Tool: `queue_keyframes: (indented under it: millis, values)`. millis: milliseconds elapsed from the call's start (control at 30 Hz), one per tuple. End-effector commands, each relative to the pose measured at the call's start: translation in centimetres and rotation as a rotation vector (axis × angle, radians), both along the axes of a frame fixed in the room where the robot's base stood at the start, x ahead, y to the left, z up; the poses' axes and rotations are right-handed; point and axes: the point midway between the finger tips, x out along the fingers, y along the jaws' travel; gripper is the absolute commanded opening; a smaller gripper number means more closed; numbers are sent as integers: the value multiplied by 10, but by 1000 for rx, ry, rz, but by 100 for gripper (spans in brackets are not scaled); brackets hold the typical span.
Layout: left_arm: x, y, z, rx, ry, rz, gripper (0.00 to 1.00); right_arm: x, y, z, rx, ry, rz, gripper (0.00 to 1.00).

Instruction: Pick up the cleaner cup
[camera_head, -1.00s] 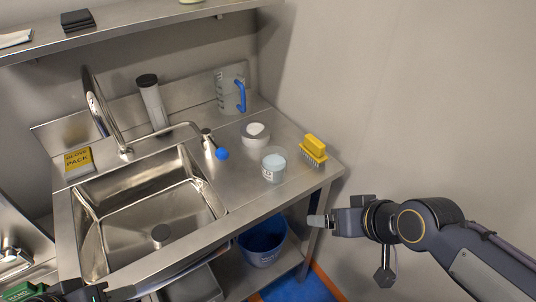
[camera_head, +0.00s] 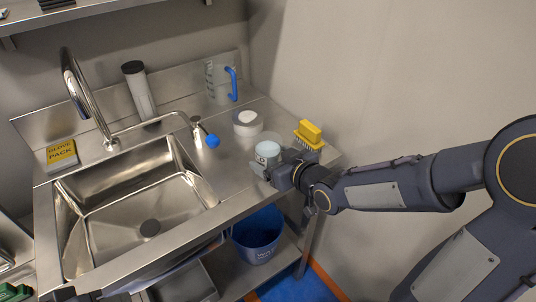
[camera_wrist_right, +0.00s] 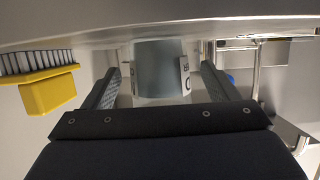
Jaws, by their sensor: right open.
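The cleaner cup (camera_head: 267,153), a small clear cup with a white label and pale blue contents, stands upright on the steel counter near its front right edge. My right gripper (camera_head: 272,174) is at the cup, its arm coming in from the right and hiding the cup's lower part. In the right wrist view the cup (camera_wrist_right: 160,68) stands between the two open fingers (camera_wrist_right: 160,88), one on each side. I cannot tell whether either finger touches it. Only a dark piece of my left arm shows at the bottom left edge of the head view; its jaws cannot be made out.
A yellow brush (camera_head: 309,134) stands close to the right of the cup. The sink (camera_head: 140,215) is to the left. A blue bucket (camera_head: 258,235) stands below.

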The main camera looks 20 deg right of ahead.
Motion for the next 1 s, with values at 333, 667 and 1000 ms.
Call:
queue_keyframes:
  millis: [333, 667, 1000]
  values:
    - [0, 0, 2, 0, 0, 0, 36, 26, 9, -10, -1, 1, -1, 81]
    - [0, 0, 2, 0, 0, 0, 36, 26, 9, -10, 0, 1, -1, 56]
    - [0, 0, 2, 0, 0, 0, 36, 26, 9, -9, 0, -1, -1, 24]
